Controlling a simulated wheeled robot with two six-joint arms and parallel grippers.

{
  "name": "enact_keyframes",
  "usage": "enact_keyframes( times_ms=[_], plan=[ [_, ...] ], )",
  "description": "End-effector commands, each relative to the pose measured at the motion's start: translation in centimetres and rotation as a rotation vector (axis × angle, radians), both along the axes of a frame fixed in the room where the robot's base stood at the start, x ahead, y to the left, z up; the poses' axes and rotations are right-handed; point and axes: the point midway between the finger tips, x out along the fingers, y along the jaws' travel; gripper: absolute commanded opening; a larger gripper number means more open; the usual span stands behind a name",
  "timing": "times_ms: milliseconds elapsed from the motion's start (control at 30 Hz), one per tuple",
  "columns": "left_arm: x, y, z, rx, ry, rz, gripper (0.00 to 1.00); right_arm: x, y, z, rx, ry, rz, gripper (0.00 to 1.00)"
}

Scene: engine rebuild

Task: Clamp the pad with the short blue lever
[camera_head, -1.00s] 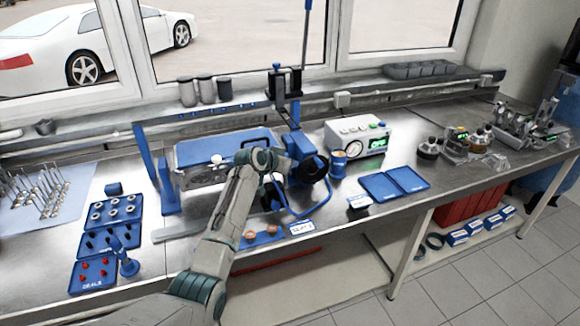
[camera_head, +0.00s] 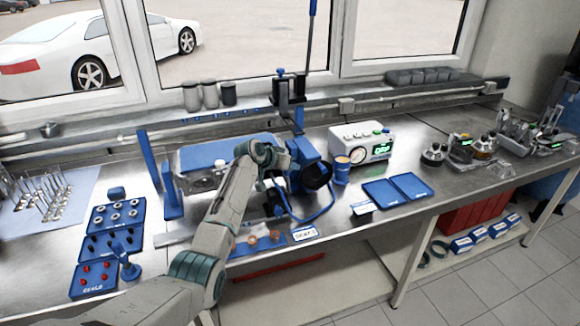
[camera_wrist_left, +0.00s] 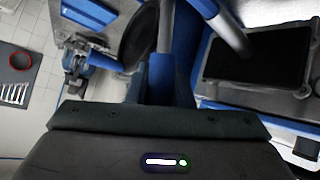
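My left arm reaches across the bench. Its gripper (camera_head: 284,162) is at the blue clamping fixture (camera_head: 308,158), to the right of the metal block with a blue top plate (camera_head: 228,152). The fingertips are hidden against the fixture in the head view. In the left wrist view, a grey rod with a blue sleeve (camera_wrist_left: 181,72) stands just beyond the dark gripper body; I cannot tell whether the fingers hold it. I cannot clearly pick out the short blue lever or the pad. My right gripper is out of view.
Blue trays (camera_head: 115,241) of small parts lie at the left.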

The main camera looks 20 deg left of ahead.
Motion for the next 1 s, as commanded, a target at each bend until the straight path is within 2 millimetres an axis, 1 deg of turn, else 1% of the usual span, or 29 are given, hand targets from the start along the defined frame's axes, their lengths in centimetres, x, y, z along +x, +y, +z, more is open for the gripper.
enact_keyframes(
  times_ms=[33,100,400,533,667,1000],
  plan=[
    [0.0,0.1,0.1,0.001,-0.001,0.000,0.29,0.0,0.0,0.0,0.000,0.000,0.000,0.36],
    [0.0,0.1,0.1,0.001,-0.001,0.000,0.41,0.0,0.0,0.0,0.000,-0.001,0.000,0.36],
    [0.0,0.1,0.1,0.001,-0.001,0.000,0.41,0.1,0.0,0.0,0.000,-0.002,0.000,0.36],
    [-0.5,0.4,0.4,0.001,-0.003,0.000,0.41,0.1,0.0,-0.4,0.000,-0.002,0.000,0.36],
    [-1.6,1.1,1.2,0.003,-0.004,0.001,0.41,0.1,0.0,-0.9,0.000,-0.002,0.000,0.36],
    [-5.6,3.6,4.7,0.003,-0.003,0.001,0.41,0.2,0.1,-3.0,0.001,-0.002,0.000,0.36]
  ],
)
